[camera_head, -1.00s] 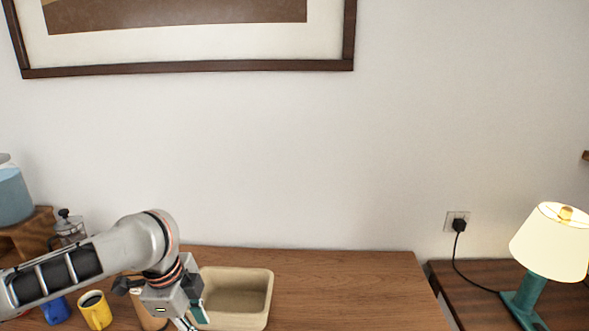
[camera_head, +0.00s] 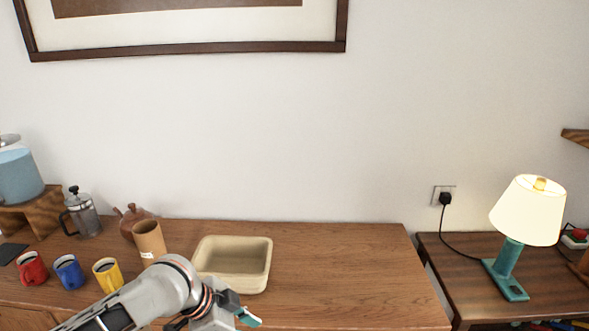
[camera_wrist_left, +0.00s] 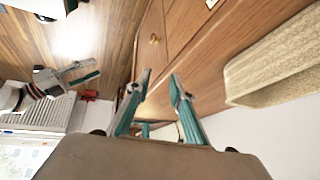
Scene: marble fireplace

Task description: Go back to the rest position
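My left arm comes in from the left in the head view, in front of the wooden sideboard (camera_head: 335,270). Its gripper (camera_head: 248,317) is at the bottom edge, partly cut off, near the front of the sideboard and the beige basin. In the left wrist view the two teal fingers of the left gripper (camera_wrist_left: 160,79) stand apart with nothing between them. Another gripper with teal fingers, my right one (camera_wrist_left: 84,72), shows at the left of that view. Its fingers look spread and empty. It is not in the head view.
The beige basin (camera_head: 207,267) is empty. A lamp (camera_head: 527,211) stands on the right table. The sideboard's right part is clear.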

